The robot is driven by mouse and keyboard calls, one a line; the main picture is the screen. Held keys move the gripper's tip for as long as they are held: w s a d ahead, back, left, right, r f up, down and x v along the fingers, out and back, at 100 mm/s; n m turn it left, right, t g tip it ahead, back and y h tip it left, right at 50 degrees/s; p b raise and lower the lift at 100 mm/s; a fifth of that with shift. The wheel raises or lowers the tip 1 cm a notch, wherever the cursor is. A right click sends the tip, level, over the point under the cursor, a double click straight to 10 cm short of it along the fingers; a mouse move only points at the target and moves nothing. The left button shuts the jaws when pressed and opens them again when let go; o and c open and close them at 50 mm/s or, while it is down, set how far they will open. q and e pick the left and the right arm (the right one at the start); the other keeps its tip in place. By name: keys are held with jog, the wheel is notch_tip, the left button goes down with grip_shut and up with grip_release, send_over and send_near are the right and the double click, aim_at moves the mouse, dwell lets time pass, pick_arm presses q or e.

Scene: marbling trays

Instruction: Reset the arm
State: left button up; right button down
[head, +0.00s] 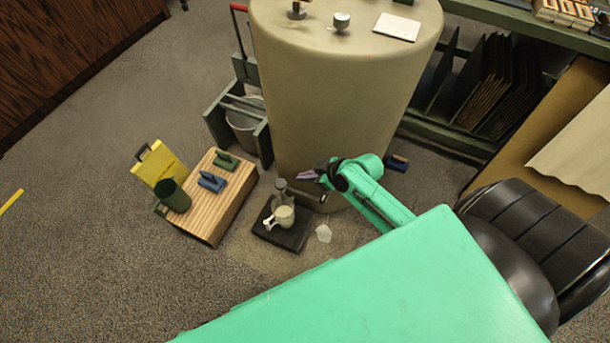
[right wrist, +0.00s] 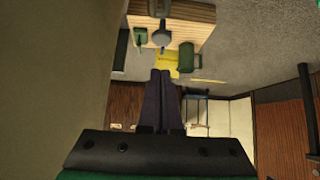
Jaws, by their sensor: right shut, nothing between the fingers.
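My right gripper (head: 309,175) is in front of the lower part of the large beige column-like stand (head: 335,95) in the head view. Its green arm comes in from the lower right. In the right wrist view the two dark fingers (right wrist: 161,80) lie together, shut, with nothing between them. The fingers point toward a wooden block (right wrist: 195,14) that appears at the top of that view. My left gripper is not in view.
A wooden block (head: 219,217) on the floor bears a green and a blue tool (head: 211,182), with a green mug (head: 174,196) and a yellow sign (head: 160,165) beside it. Shelving (head: 455,150) stands right. Floor at left is mostly clear.

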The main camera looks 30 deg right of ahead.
dwell(0.4)
jog(key=s+d+r+m+g+h, duration=0.5)
jog(key=s+r, duration=0.3)
jog(key=s, duration=0.4)
notch_tip(320, 180, down, 19)
jog(key=s, duration=0.1)
jog(key=s+d+f, duration=0.2)
jog(key=s+f, duration=0.9)
jog(key=f, duration=0.4)
pick_arm(q)
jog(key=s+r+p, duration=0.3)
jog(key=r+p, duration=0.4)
jog(key=p, duration=0.1)
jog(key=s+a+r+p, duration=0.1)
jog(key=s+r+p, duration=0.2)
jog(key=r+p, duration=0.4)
jog(key=p, duration=0.2)
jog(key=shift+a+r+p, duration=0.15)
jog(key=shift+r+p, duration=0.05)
jog(key=shift+p, duration=0.1)
pick_arm(e)
jog(key=s+r, duration=0.3)
jog(key=r, duration=0.4)
jog(key=s+d+r+g, duration=0.1)
jog(key=s+r, duration=0.2)
jog(key=r, duration=0.4)
jog(key=shift+s+r+h, duration=0.25)
jog(key=shift+s+h, duration=0.05)
jog(key=shift+s, duration=0.1)
